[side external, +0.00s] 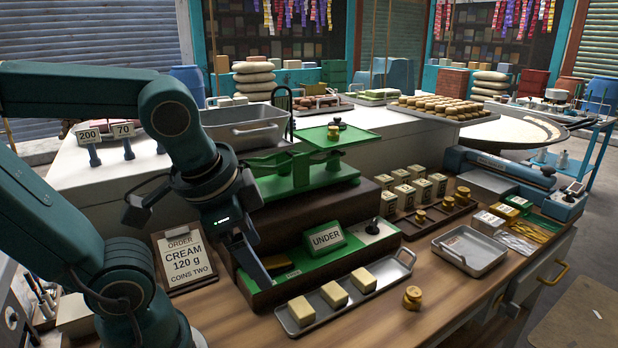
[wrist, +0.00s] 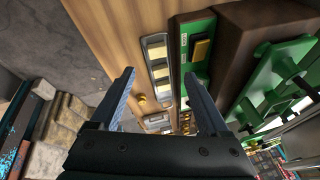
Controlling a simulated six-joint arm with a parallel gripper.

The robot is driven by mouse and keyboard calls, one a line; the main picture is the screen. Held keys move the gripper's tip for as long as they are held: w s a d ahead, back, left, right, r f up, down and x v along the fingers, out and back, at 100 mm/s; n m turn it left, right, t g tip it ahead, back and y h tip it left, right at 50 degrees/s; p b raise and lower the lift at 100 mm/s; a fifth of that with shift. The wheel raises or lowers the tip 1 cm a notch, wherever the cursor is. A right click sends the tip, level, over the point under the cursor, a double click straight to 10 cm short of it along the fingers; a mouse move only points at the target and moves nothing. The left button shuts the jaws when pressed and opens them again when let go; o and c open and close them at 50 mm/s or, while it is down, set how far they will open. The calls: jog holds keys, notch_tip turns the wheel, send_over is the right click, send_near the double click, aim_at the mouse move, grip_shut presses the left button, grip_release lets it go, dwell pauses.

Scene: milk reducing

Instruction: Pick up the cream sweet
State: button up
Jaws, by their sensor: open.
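Three cream sweets (side external: 334,294), pale blocks, lie in a row on a narrow metal tray (side external: 374,298) at the front of the counter. My gripper (side external: 254,262) is open and empty, above and to the left of the tray in the side view. In the wrist view my gripper's two fingers (wrist: 160,85) are spread wide, and the tray of cream sweets (wrist: 156,54) shows beyond them, small and partly cut by shadow. Nothing is between the fingertips up close.
An order board (side external: 185,262) reads cream 120 g, coins two. The front wooden counter is partly clear.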

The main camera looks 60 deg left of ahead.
jog(key=m+g, duration=0.1)
jog(key=m+g+y, duration=0.3)
jog(key=m+y, duration=0.4)
jog(key=m, duration=0.3)
send_over(301, 307)
jog(key=s+d, duration=0.1)
notch_tip(301, 307, down, 5)
jog(key=d+f+m+y, duration=0.1)
jog(key=w+f+m+t, duration=0.1)
jog(key=f, duration=0.1)
jog(key=d+f+m+y, duration=0.1)
jog(key=shift+w+d+f+m+y, duration=0.2)
jog(key=shift+d+m+y, duration=0.1)
jog(key=shift+m, duration=0.1)
jog(key=f, duration=0.1)
jog(key=d+f+m+t, duration=0.1)
jog(key=s+f+m, duration=0.1)
jog(key=shift+s+d+f+y, duration=0.1)
jog(key=shift+d+f+y, duration=0.1)
jog(key=shift+d+y, duration=0.2)
jog(key=shift+s+a+f, duration=0.1)
jog(key=shift+f, duration=0.15)
jog(key=shift+x, duration=2.4)
jog(key=shift+c, duration=0.3)
